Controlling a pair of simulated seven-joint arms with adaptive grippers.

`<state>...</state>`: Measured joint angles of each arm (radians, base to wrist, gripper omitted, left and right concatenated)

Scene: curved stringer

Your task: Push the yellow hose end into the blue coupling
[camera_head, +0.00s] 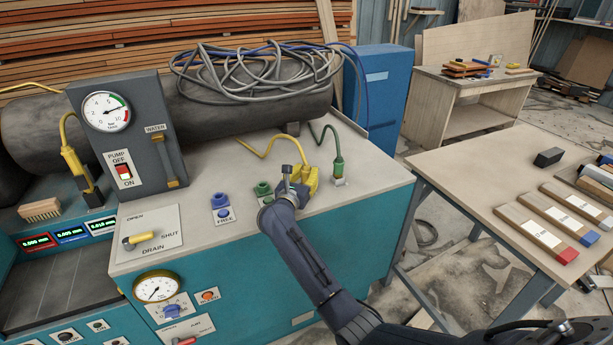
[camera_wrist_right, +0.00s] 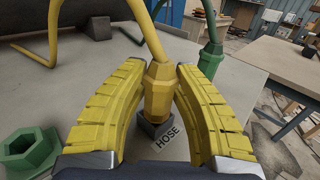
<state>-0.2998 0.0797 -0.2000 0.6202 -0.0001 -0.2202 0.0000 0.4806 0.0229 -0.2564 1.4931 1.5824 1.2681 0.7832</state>
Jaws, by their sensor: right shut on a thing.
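The yellow hose end (camera_wrist_right: 158,88) is upright between the two yellow fingers of my right gripper (camera_wrist_right: 160,98), which is shut on it. Its lower tip is at a small dark square holder (camera_wrist_right: 151,130) beside a HOSE label; I cannot tell whether it is still seated there. In the head view my right gripper (camera_head: 303,181) is over the bench and largely hides the hose end. The blue coupling (camera_head: 219,200) stands on the bench to its left, above a FREE label. It is not visible in the wrist view. My left gripper is not in view.
A green coupling (camera_head: 263,189) stands between the blue coupling and my right gripper; it also shows in the wrist view (camera_wrist_right: 28,150). A green hose end (camera_head: 338,164) stands just right of the gripper. The pump panel (camera_head: 145,150) rises on the left.

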